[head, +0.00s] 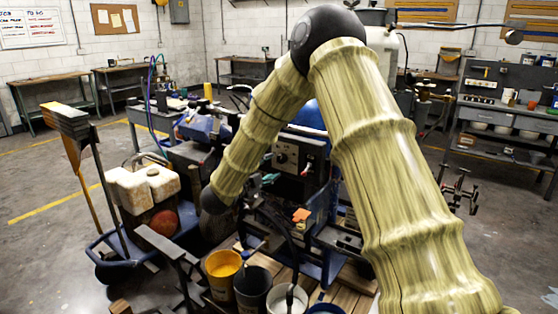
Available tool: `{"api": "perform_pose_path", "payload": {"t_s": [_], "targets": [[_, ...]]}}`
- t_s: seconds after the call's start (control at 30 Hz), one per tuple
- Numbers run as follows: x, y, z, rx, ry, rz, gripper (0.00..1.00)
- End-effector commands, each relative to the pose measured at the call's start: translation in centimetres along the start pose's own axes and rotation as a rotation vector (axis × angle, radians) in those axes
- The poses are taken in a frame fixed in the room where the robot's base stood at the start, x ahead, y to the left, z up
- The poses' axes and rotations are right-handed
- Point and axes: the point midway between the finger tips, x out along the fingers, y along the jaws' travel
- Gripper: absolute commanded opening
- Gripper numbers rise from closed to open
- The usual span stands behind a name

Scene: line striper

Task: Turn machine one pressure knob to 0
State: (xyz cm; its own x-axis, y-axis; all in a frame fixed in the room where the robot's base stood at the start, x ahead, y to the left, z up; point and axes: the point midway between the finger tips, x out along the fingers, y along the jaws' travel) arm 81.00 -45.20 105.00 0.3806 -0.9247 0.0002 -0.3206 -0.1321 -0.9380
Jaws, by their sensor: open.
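The line striper stands in the middle of the head view, partly behind my arm. A dark control panel (298,151) on it carries a small round dial or knob (281,158). I cannot tell whether this is the pressure knob, and its setting is too small to read. My arm rises from the lower right, bends at a black elbow and comes down to a dark wrist joint left of the panel. My gripper is not visible beyond that joint.
Buckets, one with yellow paint (223,265), stand in front on wooden slats. A blue cart (122,254) with a whitish tank (143,187) and a broom (77,150) is at left. A workbench (505,130) stands at right. Floor is clear at far left and right.

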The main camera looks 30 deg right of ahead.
Motion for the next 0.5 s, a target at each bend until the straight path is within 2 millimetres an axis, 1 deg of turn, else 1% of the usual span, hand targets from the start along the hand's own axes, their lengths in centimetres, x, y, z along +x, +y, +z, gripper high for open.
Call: {"api": "perform_pose_path", "payload": {"t_s": [0.03,0.1,0.3,0.5], "targets": [[0.9,-0.1,-0.1,0.0,0.001,0.001,0.51],[2.1,-0.1,-0.1,-0.001,0.001,0.001,0.51],[5.0,-0.1,-0.1,-0.002,0.0,0.001,0.51],[6.7,0.0,0.0,-0.003,-0.002,0.0,0.51]]}}
